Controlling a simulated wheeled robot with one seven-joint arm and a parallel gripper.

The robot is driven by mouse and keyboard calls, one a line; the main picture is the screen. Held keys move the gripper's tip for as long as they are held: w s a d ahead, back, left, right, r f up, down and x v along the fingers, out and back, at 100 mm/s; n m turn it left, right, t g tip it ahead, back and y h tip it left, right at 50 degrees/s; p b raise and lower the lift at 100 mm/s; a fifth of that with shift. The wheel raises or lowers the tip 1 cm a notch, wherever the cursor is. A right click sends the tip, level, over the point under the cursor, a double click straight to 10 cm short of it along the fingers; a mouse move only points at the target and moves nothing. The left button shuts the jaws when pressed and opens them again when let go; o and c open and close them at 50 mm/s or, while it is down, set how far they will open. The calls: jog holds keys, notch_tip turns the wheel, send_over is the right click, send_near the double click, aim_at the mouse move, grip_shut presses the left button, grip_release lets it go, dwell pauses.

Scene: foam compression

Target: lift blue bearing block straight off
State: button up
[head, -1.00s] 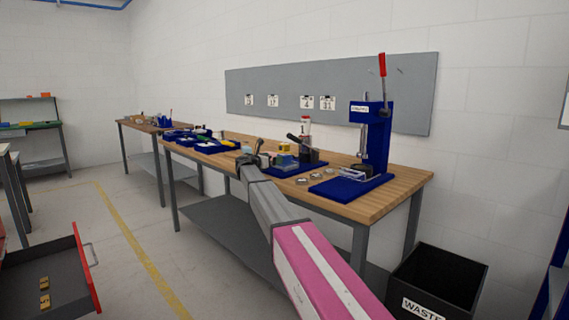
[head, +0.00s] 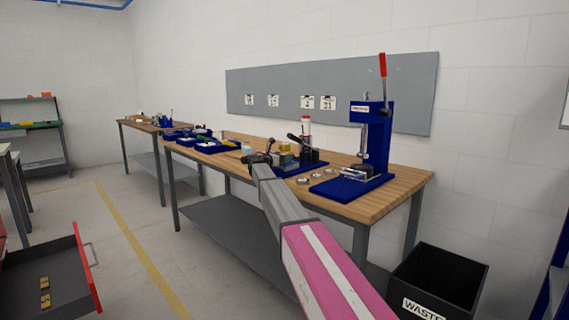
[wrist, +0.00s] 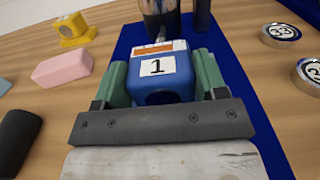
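The blue bearing block (wrist: 178,81) carries a white label with a "1" and a white and orange strip on top. In the wrist view it sits between the two green finger pads of my gripper (wrist: 162,78), one pad close along each side. Whether the pads press on it cannot be told. Its underside is hidden; blue plate shows around it. In the head view my gripper (head: 259,157) is at the bench's front edge, beside the blue base with the black lever, and the block is not clear there.
A pink block (wrist: 62,69) and a yellow bearing block (wrist: 74,30) stand left of my gripper. Round numbered discs (wrist: 280,34) lie to the right. A dark post (wrist: 160,18) rises just beyond the block. A blue lever press (head: 372,140) stands further right on the bench.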

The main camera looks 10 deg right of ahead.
jog(key=shift+c, duration=1)
jog(key=shift+r, duration=0.15)
